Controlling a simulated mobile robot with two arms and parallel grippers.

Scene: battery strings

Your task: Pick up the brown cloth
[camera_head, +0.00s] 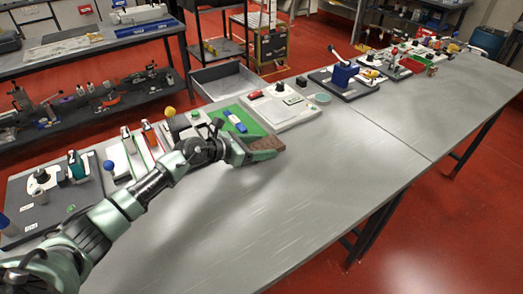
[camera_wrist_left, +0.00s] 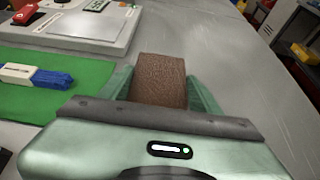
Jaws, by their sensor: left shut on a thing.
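The brown cloth (camera_wrist_left: 158,80) is a folded, textured brown piece between the two green fingers of my left gripper (camera_wrist_left: 162,88) in the left wrist view. In the head view the cloth (camera_head: 266,144) shows at the tip of my left gripper (camera_head: 262,150), beside the green mat (camera_head: 222,114). My left gripper is shut on it. I cannot tell how far the cloth is above the table. My right gripper is in neither view.
A blue and white object (camera_wrist_left: 38,76) lies on the green mat. A white board (camera_head: 290,118) stands just beyond. Several devices line the table's back edge. The grey table (camera_head: 330,190) is clear in front and to the right.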

